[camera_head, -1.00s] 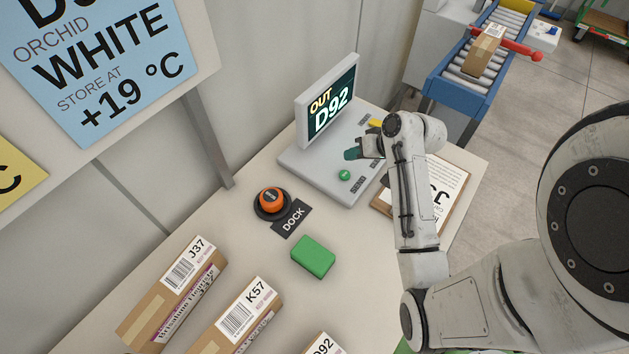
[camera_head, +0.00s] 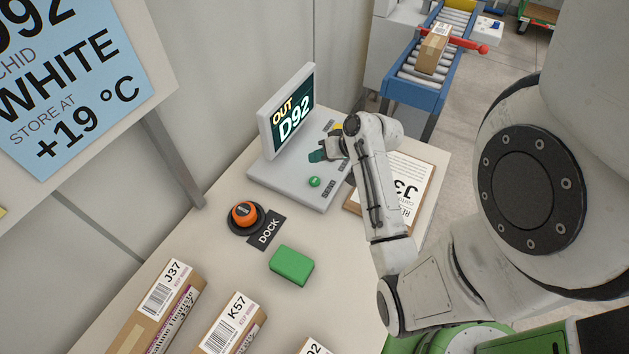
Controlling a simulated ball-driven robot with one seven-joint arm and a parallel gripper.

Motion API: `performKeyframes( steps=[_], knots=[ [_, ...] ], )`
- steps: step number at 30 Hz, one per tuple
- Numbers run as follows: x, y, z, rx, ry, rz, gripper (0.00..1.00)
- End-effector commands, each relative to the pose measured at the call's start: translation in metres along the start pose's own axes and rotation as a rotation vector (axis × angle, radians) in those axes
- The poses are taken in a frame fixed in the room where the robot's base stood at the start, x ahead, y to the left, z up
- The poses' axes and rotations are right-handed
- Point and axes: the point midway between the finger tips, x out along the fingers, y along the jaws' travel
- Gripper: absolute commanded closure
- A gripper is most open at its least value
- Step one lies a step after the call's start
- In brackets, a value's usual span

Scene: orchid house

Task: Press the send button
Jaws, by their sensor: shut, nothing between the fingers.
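The send button is a small round green button (camera_head: 314,182) on the sloping grey console (camera_head: 284,187), beside a printed "SEND" label. The console's screen (camera_head: 294,112) reads "OUT D92". The button is in plain view. I cannot tell how high the fingertips are above the console. A yellow part (camera_head: 336,129) shows behind my gripper, partly hidden by it.
An orange knob (camera_head: 244,214) on a black base sits by the "DOCK" label (camera_head: 265,231). A green block (camera_head: 292,266) and cartons J37 (camera_head: 160,300) and K57 (camera_head: 233,320) lie nearer. A clipboard (camera_head: 411,184) is partly behind my arm. A roller conveyor (camera_head: 420,70) stands beyond.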

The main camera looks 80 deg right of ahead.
Motion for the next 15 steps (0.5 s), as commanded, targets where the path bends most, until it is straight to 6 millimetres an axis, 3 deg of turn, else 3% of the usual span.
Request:
performKeyframes(
  steps=[15],
  knots=[
    [0.044, 0.032, 0.032, 0.0, 0.0, 0.0, 1.0]
  ],
)
